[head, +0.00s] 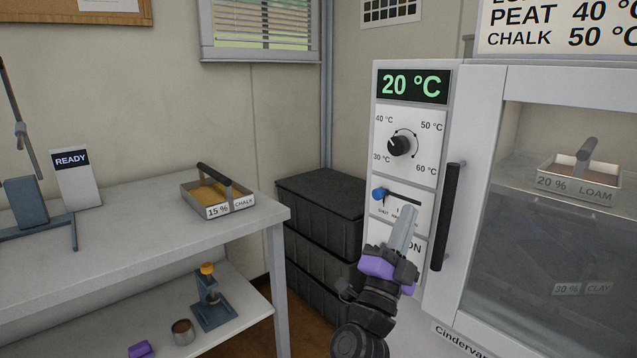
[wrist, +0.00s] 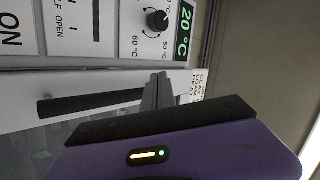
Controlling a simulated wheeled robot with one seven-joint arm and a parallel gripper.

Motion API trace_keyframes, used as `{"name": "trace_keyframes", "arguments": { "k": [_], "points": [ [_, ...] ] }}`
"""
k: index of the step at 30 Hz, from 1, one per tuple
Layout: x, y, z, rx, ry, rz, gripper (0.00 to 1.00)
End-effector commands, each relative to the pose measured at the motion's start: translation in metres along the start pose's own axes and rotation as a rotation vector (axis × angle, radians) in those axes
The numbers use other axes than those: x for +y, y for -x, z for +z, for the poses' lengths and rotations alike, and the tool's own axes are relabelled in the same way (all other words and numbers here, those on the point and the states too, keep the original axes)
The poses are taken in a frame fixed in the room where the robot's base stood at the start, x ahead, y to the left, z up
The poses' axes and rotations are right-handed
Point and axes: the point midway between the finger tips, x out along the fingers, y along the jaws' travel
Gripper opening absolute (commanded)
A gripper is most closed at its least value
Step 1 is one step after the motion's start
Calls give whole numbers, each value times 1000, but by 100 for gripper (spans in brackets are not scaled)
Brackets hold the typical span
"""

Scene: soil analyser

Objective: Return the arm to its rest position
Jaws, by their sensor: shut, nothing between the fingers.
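My gripper (head: 404,228) is raised in front of the oven's control panel (head: 380,155) in the head view, over its lower part and left of the door handle (head: 447,215). Its grey fingers are together and hold nothing. The wrist view shows the closed fingers (wrist: 158,92) with the dark door handle (wrist: 95,102) beside them. I cannot tell whether the fingertips touch the panel. My purple and black arm rises from the bottom of the head view. Part of the lower panel, with its "ON" label, is hidden behind the gripper.
The display (head: 411,86) reads 20 °C above a dial (head: 401,144) and a blue slider (head: 379,194). The glass door is closed, with a loam tray (head: 577,190) inside. A bench (head: 120,215) with a chalk tray (head: 222,209) stands left. Black crates (head: 322,230) stand between.

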Motion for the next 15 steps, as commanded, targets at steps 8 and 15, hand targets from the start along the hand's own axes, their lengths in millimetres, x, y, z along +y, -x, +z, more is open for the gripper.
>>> {"name": "trace_keyframes", "arguments": {
  "k": [8, 15],
  "points": [
    [37, 82, -36, -168, 245, -174, 0],
    [62, 161, -72, -330, 425, -266, 0]
  ]
}}
